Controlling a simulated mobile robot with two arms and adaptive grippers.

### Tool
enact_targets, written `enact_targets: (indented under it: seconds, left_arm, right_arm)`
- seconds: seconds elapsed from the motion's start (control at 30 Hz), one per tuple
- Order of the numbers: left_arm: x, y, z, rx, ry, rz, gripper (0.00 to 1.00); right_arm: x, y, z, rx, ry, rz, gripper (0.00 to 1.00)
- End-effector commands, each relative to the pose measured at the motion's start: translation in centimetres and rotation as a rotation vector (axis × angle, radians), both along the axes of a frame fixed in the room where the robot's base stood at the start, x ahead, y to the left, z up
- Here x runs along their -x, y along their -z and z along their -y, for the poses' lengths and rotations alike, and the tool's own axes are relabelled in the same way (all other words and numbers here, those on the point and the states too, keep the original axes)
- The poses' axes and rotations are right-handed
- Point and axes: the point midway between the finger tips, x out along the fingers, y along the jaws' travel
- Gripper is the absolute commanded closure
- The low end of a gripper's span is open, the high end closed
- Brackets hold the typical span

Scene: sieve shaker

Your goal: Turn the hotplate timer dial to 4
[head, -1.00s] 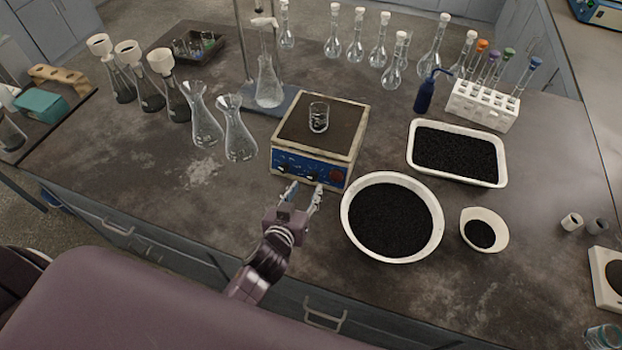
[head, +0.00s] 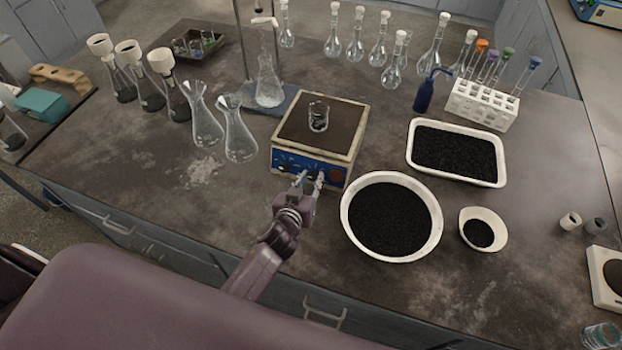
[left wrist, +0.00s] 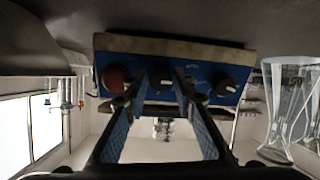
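The hotplate (head: 354,152) stands on the bench with a small glass beaker (head: 318,117) on its dark top. Its blue front panel (left wrist: 200,72) shows upside down in the left wrist view, with a red knob (left wrist: 115,78), a middle black dial (left wrist: 160,77) and another black dial (left wrist: 224,86). My left gripper (head: 310,178) is close in front of the panel. Its fingertips stand apart on both sides of the middle dial; I cannot tell whether they touch it. The dial's pointer and scale are too small to read. My right gripper is out of view.
A round white bowl of black grains (head: 391,254) stands just right of my left gripper. Two flasks (head: 240,143) stand left of the hotplate, and a white tray (head: 410,150) to its right.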

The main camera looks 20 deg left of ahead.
Motion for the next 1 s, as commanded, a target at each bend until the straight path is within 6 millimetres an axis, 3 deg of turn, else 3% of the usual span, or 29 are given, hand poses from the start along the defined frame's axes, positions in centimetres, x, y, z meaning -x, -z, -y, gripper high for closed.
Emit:
enact_targets:
  seconds: [0.2,0.57,1.0]
  left_arm:
    - [0.03,0.01,0.01,0.0,0.0,0.0,1.0]
    - [0.04,0.06,0.01,-0.054,0.022,0.002,1.0]
    - [0.07,0.14,0.0,-0.375,0.151,0.012,1.0]
  right_arm:
    - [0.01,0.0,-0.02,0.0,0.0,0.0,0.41]
    - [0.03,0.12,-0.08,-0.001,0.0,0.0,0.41]
    - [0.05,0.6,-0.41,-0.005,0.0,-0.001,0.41]
